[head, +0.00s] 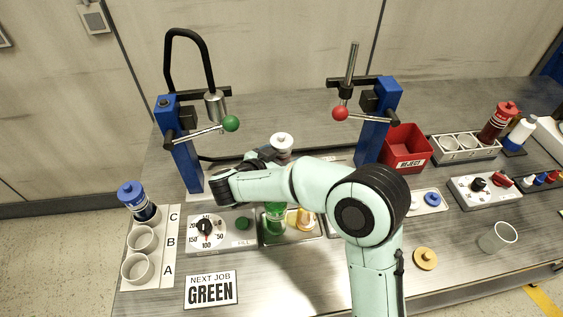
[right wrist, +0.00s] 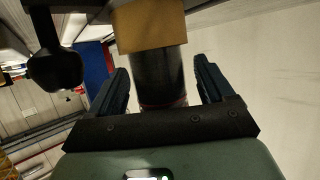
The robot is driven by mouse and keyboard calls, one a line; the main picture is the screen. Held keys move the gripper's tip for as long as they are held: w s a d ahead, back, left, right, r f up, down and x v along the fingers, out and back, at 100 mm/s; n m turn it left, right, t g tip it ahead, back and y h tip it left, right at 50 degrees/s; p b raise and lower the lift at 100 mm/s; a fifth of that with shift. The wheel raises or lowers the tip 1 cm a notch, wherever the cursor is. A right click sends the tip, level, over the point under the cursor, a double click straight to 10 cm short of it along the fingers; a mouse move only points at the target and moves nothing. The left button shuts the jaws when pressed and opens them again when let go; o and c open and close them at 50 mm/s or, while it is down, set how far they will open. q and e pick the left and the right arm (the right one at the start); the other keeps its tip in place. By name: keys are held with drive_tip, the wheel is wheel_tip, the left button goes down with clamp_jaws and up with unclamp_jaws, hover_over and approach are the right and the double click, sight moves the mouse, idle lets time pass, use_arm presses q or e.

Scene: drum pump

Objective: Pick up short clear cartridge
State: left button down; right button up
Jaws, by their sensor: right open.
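A white-capped cartridge (head: 281,141) stands behind my right forearm in the head view, its lower body hidden. My right gripper (head: 268,156) is beside it, partly hidden by my own arm. In the right wrist view, my right gripper (right wrist: 163,85) is open, with a finger on each side of a dark, glassy-looking cylinder (right wrist: 155,72) with a tan-looking top. This seems to be the same cartridge; I cannot tell whether the fingers touch it. My left gripper is not in view.
Two blue pump stands (head: 183,160) (head: 376,125) rise on either side, with levers. A red reject bin (head: 404,147) is at the right. A blue-capped cartridge (head: 131,194) stands in the A-B-C rack (head: 163,247). A clear cup (head: 497,238) is near the front right edge.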

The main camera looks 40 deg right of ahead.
drive_tip(key=c, duration=1.1)
drive_tip(key=shift+c, duration=0.2)
drive_tip(key=shift+r, duration=0.2)
